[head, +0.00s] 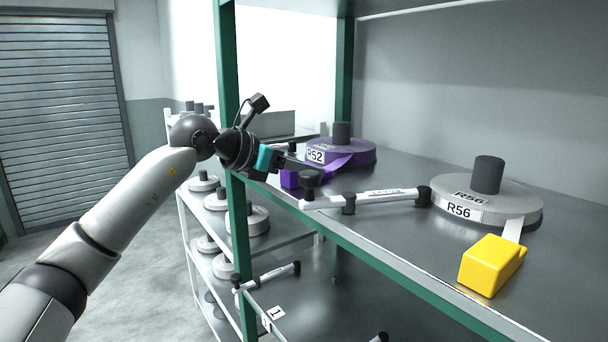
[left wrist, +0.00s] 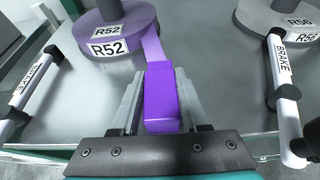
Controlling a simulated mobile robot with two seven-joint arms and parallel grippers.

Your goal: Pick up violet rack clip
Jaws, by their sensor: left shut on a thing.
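The violet rack clip (left wrist: 161,98) is a block at the end of the violet webbing from the reel marked R52 (left wrist: 118,35). In the head view the clip (head: 290,179) shows partly behind my left gripper (head: 296,165), near the shelf's front edge. In the left wrist view my left gripper (left wrist: 160,95) has one finger on each side of the clip and is shut on it. The violet strip still runs from the clip to the reel. My right gripper is not in view.
A grey reel marked R56 (head: 466,208) with a yellow clip (head: 490,265) stands to the right on the shelf (head: 400,233). A white brake bar (head: 385,196) lies between the reels. A green post (head: 229,80) stands close to my left wrist.

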